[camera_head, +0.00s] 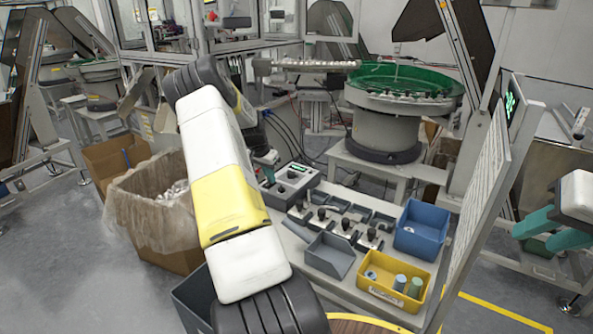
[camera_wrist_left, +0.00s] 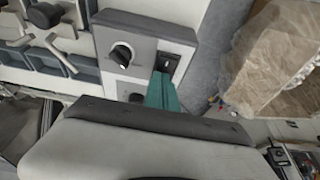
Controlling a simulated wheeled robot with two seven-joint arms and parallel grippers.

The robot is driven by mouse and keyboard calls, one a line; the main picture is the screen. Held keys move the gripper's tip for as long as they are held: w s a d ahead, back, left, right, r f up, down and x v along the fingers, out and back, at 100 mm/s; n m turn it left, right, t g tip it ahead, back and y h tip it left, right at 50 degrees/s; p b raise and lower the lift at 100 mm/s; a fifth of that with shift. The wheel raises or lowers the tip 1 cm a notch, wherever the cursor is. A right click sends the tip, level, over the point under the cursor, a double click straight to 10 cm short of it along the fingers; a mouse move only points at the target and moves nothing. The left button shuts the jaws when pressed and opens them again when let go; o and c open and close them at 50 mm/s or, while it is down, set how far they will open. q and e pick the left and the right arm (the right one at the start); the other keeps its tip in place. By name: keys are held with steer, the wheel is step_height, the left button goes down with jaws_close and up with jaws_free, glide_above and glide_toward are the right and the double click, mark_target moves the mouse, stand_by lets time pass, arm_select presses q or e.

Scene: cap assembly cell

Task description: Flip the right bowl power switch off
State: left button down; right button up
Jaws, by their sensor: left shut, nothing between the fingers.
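The grey control box (camera_head: 290,183) stands at the left end of the work table. In the left wrist view the box (camera_wrist_left: 145,35) shows a round black knob (camera_wrist_left: 122,54), a second dark knob (camera_wrist_left: 136,97) and a black switch (camera_wrist_left: 167,62) in a dark plate near its edge. My left gripper (camera_wrist_left: 163,78) is shut and empty. Its teal fingertips are at the switch; I cannot tell whether they touch it. The switch's position is unclear. In the head view my left gripper (camera_head: 266,157) is partly hidden behind my arm. My right gripper (camera_head: 548,229) is open and empty at the far right.
The green bowl feeder (camera_head: 405,80) stands behind the table. On the table are a blue bin (camera_head: 421,229), a yellow bin (camera_head: 383,294) and a grey tray (camera_head: 328,256). A lined carton (camera_head: 150,205) stands left of my left arm. A slatted panel (camera_head: 482,190) rises at the right.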

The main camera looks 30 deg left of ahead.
arm_select(q)
steer(key=shift+s+f, duration=0.2)
steer(key=shift+s, duration=0.75)
steer(key=v, duration=0.8)
steer(key=shift+w, duration=0.15)
steer(key=shift+a, duration=0.1)
step_height(320, 180, up, 6)
steer(key=shift+w+a+r, duration=0.15)
steer(key=shift+a+r, duration=0.05)
steer(key=shift+a, duration=0.05)
